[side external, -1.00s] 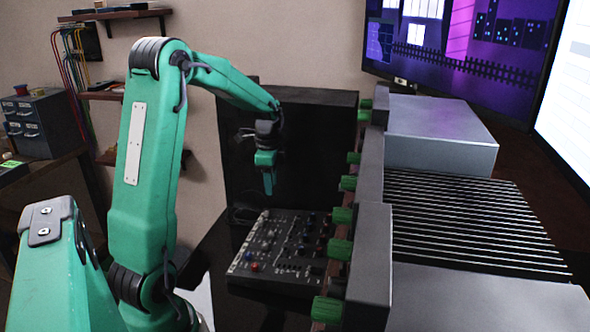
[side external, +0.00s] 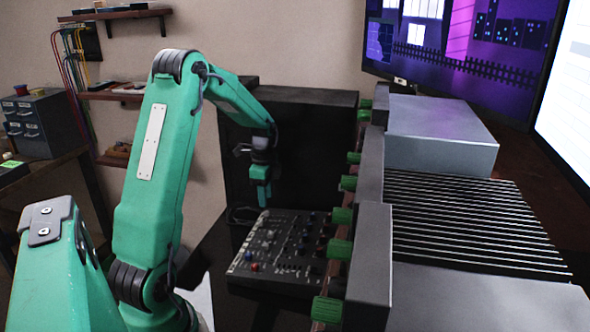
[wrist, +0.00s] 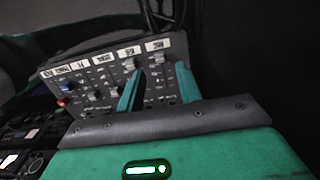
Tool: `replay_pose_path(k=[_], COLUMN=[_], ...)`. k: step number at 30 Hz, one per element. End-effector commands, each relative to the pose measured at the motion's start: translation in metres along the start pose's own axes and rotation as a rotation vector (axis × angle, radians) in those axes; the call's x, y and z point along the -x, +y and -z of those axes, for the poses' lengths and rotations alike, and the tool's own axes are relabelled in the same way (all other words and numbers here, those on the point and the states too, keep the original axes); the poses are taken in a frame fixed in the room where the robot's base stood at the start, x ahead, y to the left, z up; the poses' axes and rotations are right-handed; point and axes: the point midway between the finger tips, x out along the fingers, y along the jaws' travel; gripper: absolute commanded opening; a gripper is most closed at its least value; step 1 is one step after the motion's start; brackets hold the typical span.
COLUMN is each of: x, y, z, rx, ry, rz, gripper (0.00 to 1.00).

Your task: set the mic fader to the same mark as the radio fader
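The black mixer panel (side external: 280,262) lies on the dark surface below my gripper (side external: 263,203) in the side view. In the wrist view the panel (wrist: 95,103) carries a row of white labels along its far edge, with small pale caps and dark slots below them. The label lettering is too blurred to tell which fader is mic and which is radio. My gripper (wrist: 159,72) is open, its two green fingers apart over the labelled end of the panel. A pale cap (wrist: 158,58) shows between the fingertips, and another cap (wrist: 128,66) shows left of them. I see nothing held.
A row of green knobs (side external: 340,215) on grey boxes stands right of the panel, close to it. A black box (side external: 310,150) stands behind. Blue and red knobs (wrist: 61,102) sit on the panel's left in the wrist view.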

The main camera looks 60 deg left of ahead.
Motion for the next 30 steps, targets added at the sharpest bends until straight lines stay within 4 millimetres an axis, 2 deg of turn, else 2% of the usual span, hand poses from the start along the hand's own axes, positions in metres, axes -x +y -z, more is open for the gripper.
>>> replay_pose_path(k=[6, 12, 23, 29, 30], x=[-0.028, -0.044, -0.048, -0.048, -0.048], y=[0.0, 0.0, 0.0, 0.0, 0.0], z=[0.0, 0.0, 0.0, 0.0, 0.0], rx=[0.0, 0.0, 0.0, 0.0, 0.0], ry=[0.0, 0.0, 0.0, 0.0, 0.0], rz=[-0.002, 0.0, 0.0, 0.001, 0.001], gripper=[0.35, 0.35, 0.35, 0.0, 0.0])
